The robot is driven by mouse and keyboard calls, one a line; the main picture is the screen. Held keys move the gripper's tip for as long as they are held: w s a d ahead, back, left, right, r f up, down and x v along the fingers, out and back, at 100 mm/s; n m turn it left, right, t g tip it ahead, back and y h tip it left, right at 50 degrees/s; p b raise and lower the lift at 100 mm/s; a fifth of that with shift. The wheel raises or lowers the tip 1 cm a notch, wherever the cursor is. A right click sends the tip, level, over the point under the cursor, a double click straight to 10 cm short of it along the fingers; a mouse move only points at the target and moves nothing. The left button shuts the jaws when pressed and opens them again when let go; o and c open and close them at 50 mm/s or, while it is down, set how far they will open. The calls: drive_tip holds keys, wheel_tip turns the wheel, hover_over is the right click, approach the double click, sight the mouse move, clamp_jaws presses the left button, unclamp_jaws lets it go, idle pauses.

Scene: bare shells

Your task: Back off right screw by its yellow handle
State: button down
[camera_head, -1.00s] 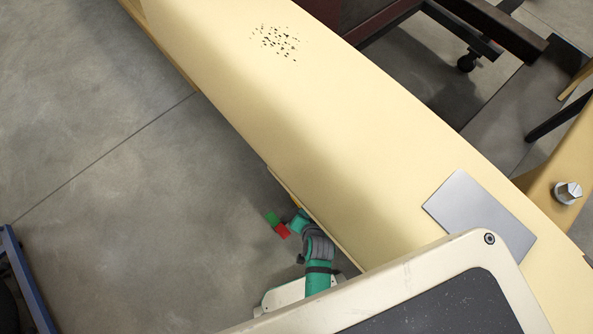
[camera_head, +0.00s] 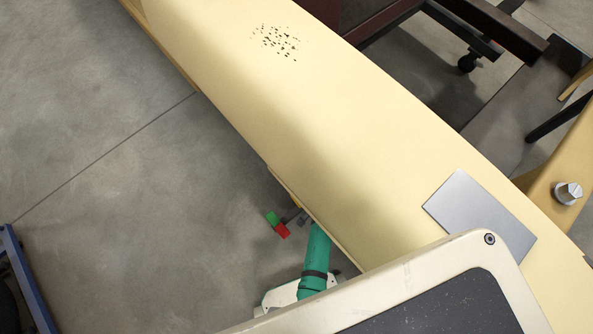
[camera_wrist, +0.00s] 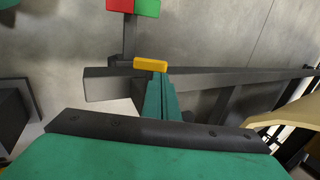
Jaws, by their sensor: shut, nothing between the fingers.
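In the wrist view, the yellow handle (camera_wrist: 150,64) is a small block at the dark grey bar. My gripper (camera_wrist: 161,80) shows its teal fingers closed together, with their tips just below the yellow handle in the picture. I cannot tell whether they touch it. A red block (camera_wrist: 120,5) and a green block (camera_wrist: 147,7) sit side by side on a grey stem above it. In the head view the red block (camera_head: 282,231) and the green block (camera_head: 272,218) show beside the table edge. The screw's shaft cannot be made out, and the table edge hides my gripper there.
The long yellow tabletop (camera_head: 330,130) overhangs this spot. A grey plate (camera_head: 480,215) lies on it. The dark grey bar (camera_wrist: 110,86) crosses the wrist view below the handle. Open concrete floor (camera_head: 110,190) lies to the left in the head view.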

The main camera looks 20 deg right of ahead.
sight(294, 196)
drive_tip(key=x, duration=0.6)
drive_tip(key=shift+w+f, duration=0.15)
drive_tip(key=shift+f, duration=0.1)
drive_tip(key=shift+w+a, duration=0.15)
drive_tip(key=shift+w, duration=0.15)
